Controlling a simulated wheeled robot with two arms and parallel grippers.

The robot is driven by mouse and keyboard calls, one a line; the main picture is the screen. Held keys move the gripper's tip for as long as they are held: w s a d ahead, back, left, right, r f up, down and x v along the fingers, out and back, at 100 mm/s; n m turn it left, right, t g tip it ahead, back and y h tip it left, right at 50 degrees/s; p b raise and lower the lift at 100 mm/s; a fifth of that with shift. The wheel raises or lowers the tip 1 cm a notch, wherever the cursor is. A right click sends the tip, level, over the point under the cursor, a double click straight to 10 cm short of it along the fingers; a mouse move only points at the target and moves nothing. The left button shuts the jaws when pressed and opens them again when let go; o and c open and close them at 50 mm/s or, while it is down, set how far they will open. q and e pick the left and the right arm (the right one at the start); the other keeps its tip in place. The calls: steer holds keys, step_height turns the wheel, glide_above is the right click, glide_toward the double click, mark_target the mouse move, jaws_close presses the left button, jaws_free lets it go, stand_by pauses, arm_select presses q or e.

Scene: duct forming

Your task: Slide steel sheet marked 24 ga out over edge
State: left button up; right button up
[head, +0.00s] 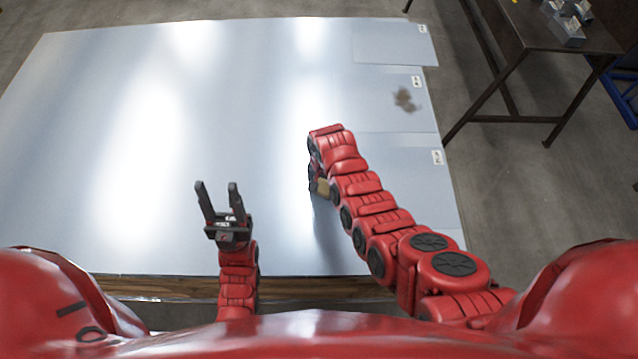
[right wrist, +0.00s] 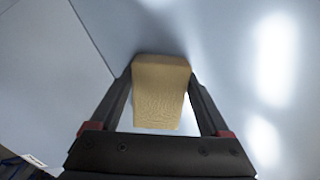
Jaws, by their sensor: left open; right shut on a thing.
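Several pale grey steel sheets lie flat on the table, with small white labels at their right ends; the print is too small to read. One sheet (head: 385,45) is at the far right, a stained one (head: 375,95) is in the middle, and another (head: 425,195) is nearest me. My right gripper (right wrist: 161,76) is shut on a tan block (right wrist: 160,95), close over the sheet surface; I cannot tell whether the block touches it. The block shows partly in the head view (head: 322,187), beside my arm. My left gripper (head: 217,188) is open and empty above the large bright sheet surface (head: 130,130).
The table's wooden front edge (head: 180,287) runs along my side. A dark metal side table (head: 540,30) with grey blocks (head: 565,25) stands at the right. Bare concrete floor (head: 510,180) lies between. A sheet seam and a label (right wrist: 33,160) show in the right wrist view.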

steer(key=shift+d, duration=0.15)
steer(key=shift+d, duration=1.2)
steer(key=shift+d+p, duration=0.15)
steer(key=shift+p, duration=0.15)
steer(key=shift+d, duration=0.4)
steer(key=shift+d+f, duration=0.15)
steer(key=shift+d, duration=0.65)
steer(key=shift+s+d+p, duration=0.1)
steer(key=shift+d+p, duration=0.2)
steer(key=shift+d, duration=0.9)
